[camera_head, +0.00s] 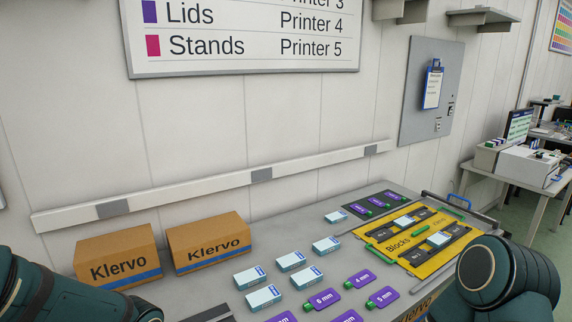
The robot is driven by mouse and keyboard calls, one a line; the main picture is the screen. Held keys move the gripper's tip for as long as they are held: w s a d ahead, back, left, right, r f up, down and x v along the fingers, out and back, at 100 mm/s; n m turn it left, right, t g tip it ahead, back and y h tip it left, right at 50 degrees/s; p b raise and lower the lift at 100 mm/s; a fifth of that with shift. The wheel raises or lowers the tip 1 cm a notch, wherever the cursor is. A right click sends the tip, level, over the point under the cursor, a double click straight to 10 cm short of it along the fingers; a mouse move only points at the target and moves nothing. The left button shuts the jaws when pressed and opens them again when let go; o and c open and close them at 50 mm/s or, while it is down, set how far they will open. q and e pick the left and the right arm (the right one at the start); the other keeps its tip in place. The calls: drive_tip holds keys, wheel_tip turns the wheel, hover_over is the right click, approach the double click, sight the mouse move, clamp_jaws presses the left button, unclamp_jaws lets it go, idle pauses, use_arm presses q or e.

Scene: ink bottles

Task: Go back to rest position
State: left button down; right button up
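Dark teal links of my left arm show at the lower left edge, and a rounded dark teal joint of my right arm shows at the lower right. Both arms run out of the bottom of the picture. Neither gripper is in view, so I cannot see what they hold. A grey worktable (283,234) lies between the arms. On it are several small white and blue boxes (291,261), several purple tags such as the "4 mm" tag (359,280), and a yellow "Blocks" board (377,239) carrying black trays (437,243).
Two brown "Klervo" cartons (117,257) (208,242) stand at the table's back left. A dark mat (388,197) with purple tags lies behind the yellow board. A wall rail (220,185) runs behind the table. A white machine (528,166) stands on another table at the right.

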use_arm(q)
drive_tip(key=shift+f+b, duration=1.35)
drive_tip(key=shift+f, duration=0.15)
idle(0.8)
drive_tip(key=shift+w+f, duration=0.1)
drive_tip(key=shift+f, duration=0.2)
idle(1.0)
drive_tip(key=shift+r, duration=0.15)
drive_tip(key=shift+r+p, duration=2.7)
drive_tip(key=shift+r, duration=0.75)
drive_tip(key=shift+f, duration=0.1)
